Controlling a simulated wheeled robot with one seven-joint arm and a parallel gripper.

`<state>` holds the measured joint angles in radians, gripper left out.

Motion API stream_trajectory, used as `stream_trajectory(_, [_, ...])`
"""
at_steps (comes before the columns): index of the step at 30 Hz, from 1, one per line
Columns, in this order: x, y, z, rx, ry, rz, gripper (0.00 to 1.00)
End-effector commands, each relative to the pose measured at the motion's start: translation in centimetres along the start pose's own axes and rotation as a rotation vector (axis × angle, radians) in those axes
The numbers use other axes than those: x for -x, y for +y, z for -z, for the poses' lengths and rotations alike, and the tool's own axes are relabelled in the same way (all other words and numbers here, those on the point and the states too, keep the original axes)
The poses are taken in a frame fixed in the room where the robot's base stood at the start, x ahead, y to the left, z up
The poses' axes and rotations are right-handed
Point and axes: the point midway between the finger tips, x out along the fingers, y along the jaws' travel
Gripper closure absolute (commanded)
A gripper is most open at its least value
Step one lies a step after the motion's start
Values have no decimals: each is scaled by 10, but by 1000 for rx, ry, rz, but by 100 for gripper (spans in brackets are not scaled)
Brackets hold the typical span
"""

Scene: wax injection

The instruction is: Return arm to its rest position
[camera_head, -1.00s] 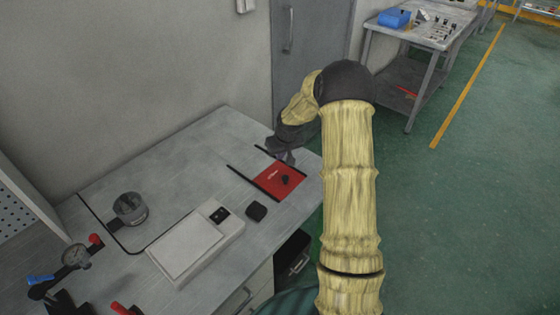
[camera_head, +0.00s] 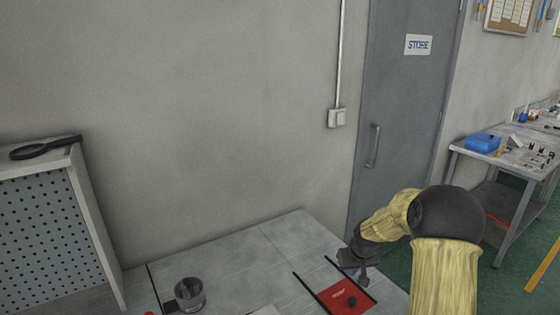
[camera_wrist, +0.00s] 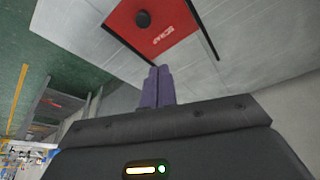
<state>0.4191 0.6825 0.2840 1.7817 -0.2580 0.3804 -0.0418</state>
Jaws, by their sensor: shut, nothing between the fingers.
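My arm with its yellow cover reaches in from the lower right of the head view. My gripper (camera_head: 361,274) hangs beside the far edge of a red mat (camera_head: 335,301) on the grey bench (camera_head: 230,262). In the wrist view my gripper (camera_wrist: 158,72) has its two purplish fingers together, with nothing between them. The red mat also shows there (camera_wrist: 170,45), with a small dark round object (camera_wrist: 143,18) lying on it, apart from the fingertips.
A metal cup (camera_head: 188,294) stands on the bench at left. A pegboard cabinet (camera_head: 45,240) with a black-handled item (camera_head: 44,148) on top is at far left. Green floor lies right.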

Motion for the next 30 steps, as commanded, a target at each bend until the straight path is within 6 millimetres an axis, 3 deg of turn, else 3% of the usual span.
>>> stream_trajectory(8, [73, -57, -61, 27, -49, -22, 100])
stream_trajectory(18, [150, -104, -169, -8, -89, -22, 100])
stream_trajectory(24, [169, -116, -214, -37, -101, -9, 100])
stream_trajectory(30, [170, -117, -219, -41, -105, -7, 100])
